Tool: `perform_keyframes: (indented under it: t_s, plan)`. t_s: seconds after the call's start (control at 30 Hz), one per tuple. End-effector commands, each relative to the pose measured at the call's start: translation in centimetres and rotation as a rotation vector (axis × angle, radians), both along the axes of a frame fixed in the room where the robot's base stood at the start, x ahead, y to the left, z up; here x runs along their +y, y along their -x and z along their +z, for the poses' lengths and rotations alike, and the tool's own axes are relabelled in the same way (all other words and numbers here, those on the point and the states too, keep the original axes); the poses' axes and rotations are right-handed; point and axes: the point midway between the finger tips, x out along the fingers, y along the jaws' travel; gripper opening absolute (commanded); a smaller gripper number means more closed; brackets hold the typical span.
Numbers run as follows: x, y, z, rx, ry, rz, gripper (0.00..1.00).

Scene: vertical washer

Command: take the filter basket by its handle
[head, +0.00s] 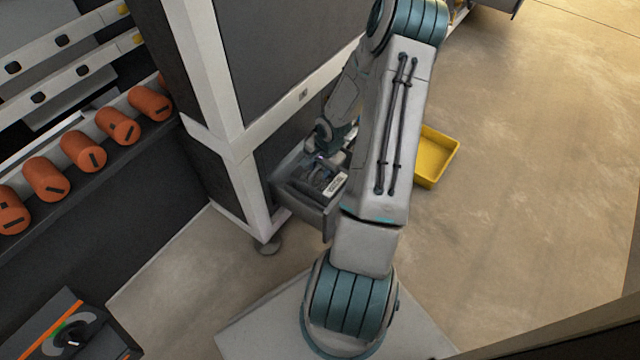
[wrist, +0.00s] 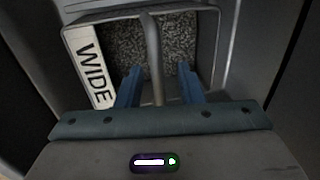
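The filter basket (wrist: 218,50) is a grey box with dark speckled mesh inside and a white label reading "WIDE" on its left side in the wrist view. Its handle (wrist: 152,50) is a grey bent bar that runs over the mesh. My gripper (wrist: 159,72) is open, with one blue finger on each side of the handle and a gap to both. In the head view my arm partly hides my gripper, which is over an open grey drawer (head: 312,212) low on the machine. I cannot make out the handle there.
The washer machine (head: 290,45), with a white frame and dark panels, stands beside the drawer. A yellow tray (head: 436,158) lies on the floor to the right of my arm. Several orange cylinders (head: 82,150) line a rack at left. The floor at right is clear.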

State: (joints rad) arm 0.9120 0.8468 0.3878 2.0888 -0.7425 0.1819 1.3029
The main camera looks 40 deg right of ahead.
Motion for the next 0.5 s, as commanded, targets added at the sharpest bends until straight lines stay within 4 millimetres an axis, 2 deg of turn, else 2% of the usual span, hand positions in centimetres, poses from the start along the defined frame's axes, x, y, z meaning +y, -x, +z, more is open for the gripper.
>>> perform_keyframes:
  t_s: [0.03, 0.1, 0.17, 0.5]
  plan:
    - [0.0, 0.0, 0.03, 0.0, 0.0, 0.0, 0.34]
    - [0.0, 0.01, 0.04, 0.0, 0.0, 0.0, 0.14]
    - [0.0, 0.0, 0.04, 0.0, 0.0, 0.0, 0.0]
    - [0.0, 0.01, 0.05, 0.0, 0.0, 0.0, 0.0]
